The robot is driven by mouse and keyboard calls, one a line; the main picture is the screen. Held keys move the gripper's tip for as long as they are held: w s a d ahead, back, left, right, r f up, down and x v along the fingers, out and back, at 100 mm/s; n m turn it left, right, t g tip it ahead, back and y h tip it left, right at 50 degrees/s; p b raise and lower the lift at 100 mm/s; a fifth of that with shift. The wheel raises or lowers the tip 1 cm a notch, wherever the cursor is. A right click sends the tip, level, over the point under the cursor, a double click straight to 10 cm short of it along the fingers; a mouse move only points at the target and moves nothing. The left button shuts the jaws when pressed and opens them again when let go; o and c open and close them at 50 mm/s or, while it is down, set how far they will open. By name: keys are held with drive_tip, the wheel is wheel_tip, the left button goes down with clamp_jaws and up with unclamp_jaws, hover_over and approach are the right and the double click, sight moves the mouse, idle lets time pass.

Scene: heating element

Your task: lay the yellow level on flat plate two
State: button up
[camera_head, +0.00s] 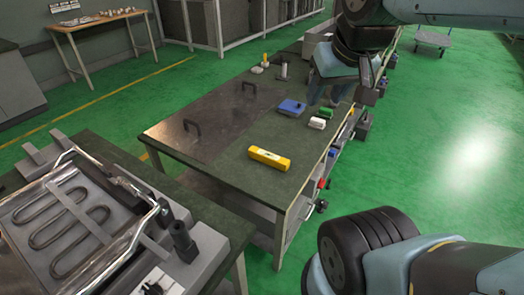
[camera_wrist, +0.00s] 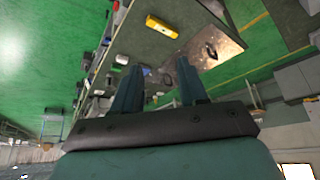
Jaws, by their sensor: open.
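The yellow level (camera_head: 270,158) lies flat on the dark green top of the long workbench, near its front right corner. It also shows in the wrist view (camera_wrist: 162,26), beyond the fingers. A flat metal plate area (camera_head: 222,118) with two dark handles lies on the bench, left of the level; part of it shows in the wrist view (camera_wrist: 222,50). I cannot tell which part is plate two. My gripper (camera_wrist: 158,76) is open and empty, with its fingers apart. It is clear of the level. In the head view the arm hangs over the far right of the bench.
A blue object (camera_head: 291,107), a green block (camera_head: 326,112) and a white block (camera_head: 317,123) stand behind the level. A heating element (camera_head: 70,225) in a metal frame fills the near left. Bare bench top surrounds the level.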

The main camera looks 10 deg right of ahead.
drive_tip(key=o, duration=0.3)
drive_tip(key=shift+w+d, duration=0.1)
drive_tip(key=shift+w, duration=0.05)
drive_tip(key=o, duration=0.3)
drive_tip(key=w+d+f+h, duration=0.1)
drive_tip(key=w+d+f, duration=0.1)
drive_tip(key=w, duration=0.4)
drive_tip(key=w+d+f+n+h, duration=0.1)
drive_tip(key=w+d+f, duration=0.1)
drive_tip(key=w, duration=0.4)
drive_tip(key=shift+w+d+f+n+g+h, duration=0.15)
drive_tip(key=shift+d+f+n+g+h, duration=0.2)
drive_tip(key=shift+d, duration=0.35)
drive_tip(key=w+d+f+n, duration=0.3)
drive_tip(key=w+d+f, duration=0.1)
drive_tip(key=w+f, duration=0.55)
drive_tip(key=n+t+y, duration=0.1)
drive_tip(key=n+y, duration=0.3)
drive_tip(key=y, duration=0.5)
approach(270, 155)
drive_tip(key=v, duration=0.2)
drive_tip(key=shift+s+r, duration=0.25)
drive_tip(key=shift+s, duration=0.15)
drive_tip(key=shift+w+a+f+t, duration=0.2)
drive_tip(key=shift+a+f+t, duration=0.05)
drive_tip(key=shift+f, duration=0.05)
drive_tip(key=shift+x, duration=6.45)
